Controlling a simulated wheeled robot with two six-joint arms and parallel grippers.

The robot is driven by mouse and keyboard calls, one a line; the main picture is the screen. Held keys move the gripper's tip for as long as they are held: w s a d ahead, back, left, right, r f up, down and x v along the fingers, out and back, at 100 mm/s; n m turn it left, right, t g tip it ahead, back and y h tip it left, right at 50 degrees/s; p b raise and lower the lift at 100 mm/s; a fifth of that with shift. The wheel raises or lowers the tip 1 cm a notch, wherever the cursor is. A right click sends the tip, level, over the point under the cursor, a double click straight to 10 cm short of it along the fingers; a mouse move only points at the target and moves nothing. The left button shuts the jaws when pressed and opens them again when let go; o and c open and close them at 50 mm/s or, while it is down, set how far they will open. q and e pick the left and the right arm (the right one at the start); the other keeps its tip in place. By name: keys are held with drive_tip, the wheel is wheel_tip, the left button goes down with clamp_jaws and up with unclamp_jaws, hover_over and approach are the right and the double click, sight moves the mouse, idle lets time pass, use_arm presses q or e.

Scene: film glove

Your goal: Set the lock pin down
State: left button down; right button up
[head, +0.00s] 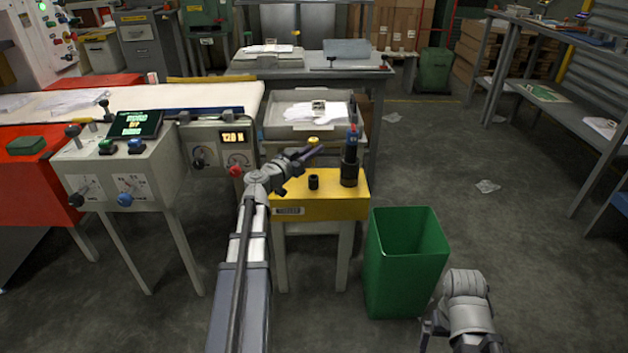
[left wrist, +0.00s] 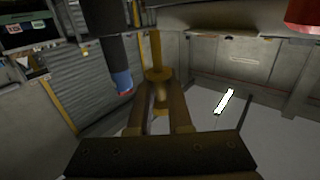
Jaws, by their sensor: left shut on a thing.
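The lock pin shows as a yellow knob (head: 313,141) at the tips of my left gripper (head: 312,153). In the left wrist view the yellow pin (left wrist: 157,74) stands between the two fingers, which are shut on it. The gripper is above the yellow stand (head: 290,211), left of a tall black post with a blue part (head: 350,165). A short black cylinder (head: 314,182) stands on the stand below the gripper. My right gripper (head: 433,328) is low at the right, empty as far as I see; its fingers are partly hidden by its wrist.
A green bin (head: 406,240) stands on the floor right of the stand. A grey control box (head: 115,172) with knobs and a screen is at the left. A tray with papers (head: 300,132) lies behind the stand. Open floor lies to the right, before a shelf bench (head: 575,110).

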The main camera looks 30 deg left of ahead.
use_arm(q)
drive_tip(key=shift+f+b, duration=3.45)
drive_tip(key=shift+f, duration=0.55)
drive_tip(key=shift+f, duration=0.2)
drive_tip(key=c, duration=0.8)
unclamp_jaws()
drive_tip(key=shift+c, duration=0.2)
drive_tip(key=shift+r, duration=0.2)
drive_tip(key=s+a, duration=0.2)
drive_tip(key=s, duration=1)
drive_tip(key=shift+d, duration=0.1)
